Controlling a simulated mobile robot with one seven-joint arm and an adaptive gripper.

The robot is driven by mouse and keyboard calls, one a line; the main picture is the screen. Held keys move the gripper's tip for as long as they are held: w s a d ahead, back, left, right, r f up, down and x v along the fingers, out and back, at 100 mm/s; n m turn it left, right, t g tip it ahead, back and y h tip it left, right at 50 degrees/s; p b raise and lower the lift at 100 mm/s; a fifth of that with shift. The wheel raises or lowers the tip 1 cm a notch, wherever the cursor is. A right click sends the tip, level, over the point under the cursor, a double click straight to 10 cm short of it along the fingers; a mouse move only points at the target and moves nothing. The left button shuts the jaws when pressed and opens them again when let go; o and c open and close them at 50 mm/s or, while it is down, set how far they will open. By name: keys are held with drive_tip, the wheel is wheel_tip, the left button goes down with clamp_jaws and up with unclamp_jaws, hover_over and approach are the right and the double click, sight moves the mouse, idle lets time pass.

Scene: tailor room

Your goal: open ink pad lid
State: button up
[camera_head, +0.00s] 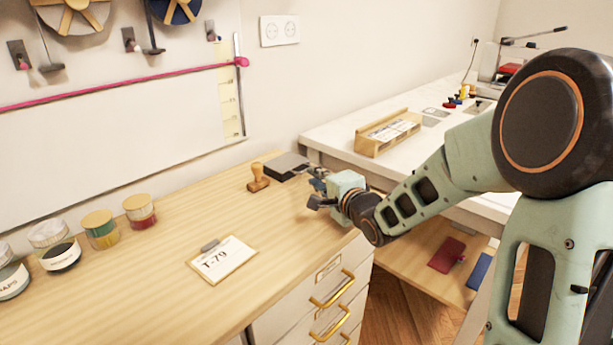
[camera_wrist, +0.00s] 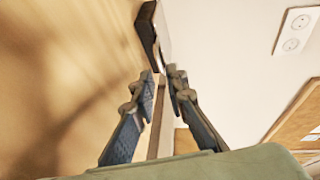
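The ink pad (camera_head: 287,166) is a flat dark grey box at the back right corner of the wooden counter, against the wall. Its lid looks shut, but the view is too small to be sure. In the wrist view the dark box (camera_wrist: 150,32) lies ahead of the fingertips, seen from a steep angle. My gripper (camera_head: 314,188) is above the counter's right edge, just in front and to the right of the pad.
A wooden stamp (camera_head: 258,178) stands left of the pad. A T-79 card (camera_head: 222,260) and several jars (camera_head: 140,211) are further left. A white table (camera_head: 335,135) with a wooden card holder (camera_head: 388,133) is at the right.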

sight(305, 170)
drive_tip(key=b+x, duration=0.1)
drive_tip(key=x, duration=0.4)
drive_tip(key=shift+w+a+f, duration=0.1)
drive_tip(key=shift+w, duration=0.2)
clamp_jaws()
drive_tip(key=shift+p, duration=0.3)
